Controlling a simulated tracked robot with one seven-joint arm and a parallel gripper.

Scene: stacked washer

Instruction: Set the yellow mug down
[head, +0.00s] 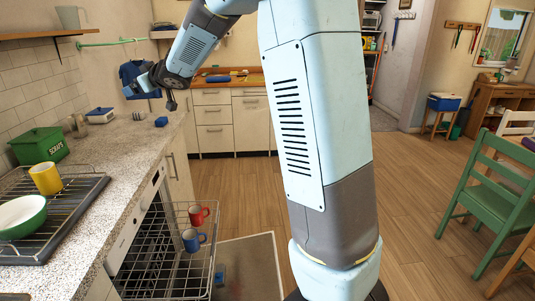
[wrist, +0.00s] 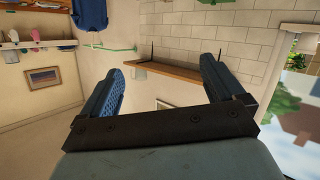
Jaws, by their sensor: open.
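The yellow mug (head: 46,178) stands upright on the dark drying rack (head: 82,203) on the counter at the left in the head view. The mug is not visible in the wrist view.
A green bowl (head: 22,216) sits on the rack near the mug. A green scraps bin (head: 40,145) stands behind it. The speckled counter (head: 128,158) has bare room right of the rack. Below, an open dishwasher basket holds red (head: 199,215) and blue (head: 193,240) mugs.

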